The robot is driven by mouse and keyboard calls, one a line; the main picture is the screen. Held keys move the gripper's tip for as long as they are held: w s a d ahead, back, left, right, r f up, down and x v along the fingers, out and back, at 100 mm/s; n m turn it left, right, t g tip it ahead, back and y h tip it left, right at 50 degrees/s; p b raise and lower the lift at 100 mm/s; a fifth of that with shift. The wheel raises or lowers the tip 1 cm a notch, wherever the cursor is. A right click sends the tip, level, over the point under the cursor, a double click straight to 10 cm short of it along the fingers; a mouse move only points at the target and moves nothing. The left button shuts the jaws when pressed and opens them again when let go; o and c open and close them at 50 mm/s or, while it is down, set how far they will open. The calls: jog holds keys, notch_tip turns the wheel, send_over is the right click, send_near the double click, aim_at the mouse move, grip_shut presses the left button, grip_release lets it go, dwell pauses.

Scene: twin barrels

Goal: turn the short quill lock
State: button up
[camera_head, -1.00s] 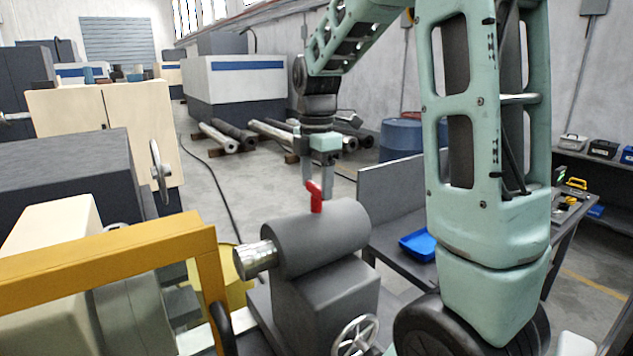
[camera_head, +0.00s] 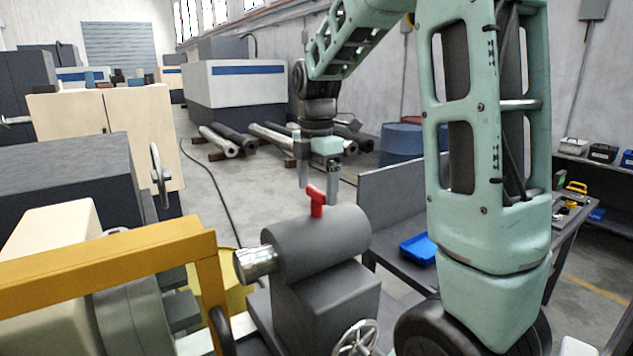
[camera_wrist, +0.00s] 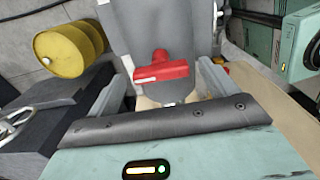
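The short quill lock is a red T-shaped lever (camera_head: 317,199) standing on top of the grey tailstock barrel (camera_head: 325,240). In the wrist view the red lever (camera_wrist: 163,68) shows its crossbar lying across the picture. My gripper (camera_head: 318,194) points down over the lever in the head view, one finger on each side. In the wrist view my gripper (camera_wrist: 163,90) is open, with the fingers well apart and gaps left and right of the lever. I cannot tell how low the fingertips reach beside the crossbar.
A bright metal quill (camera_head: 255,262) sticks out of the barrel's left end. A spoked handwheel (camera_head: 356,338) is at the lower front. A yellow machine frame (camera_head: 110,255) stands at the left. A yellow drum (camera_wrist: 68,48) and a blue tray (camera_head: 418,248) are nearby.

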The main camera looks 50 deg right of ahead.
aim_at(316, 189)
notch_tip(316, 189, up, 17)
jog(key=b, duration=0.2)
jog(key=shift+r+b, duration=0.2)
jog(key=shift+b, duration=0.2)
dwell(0.5)
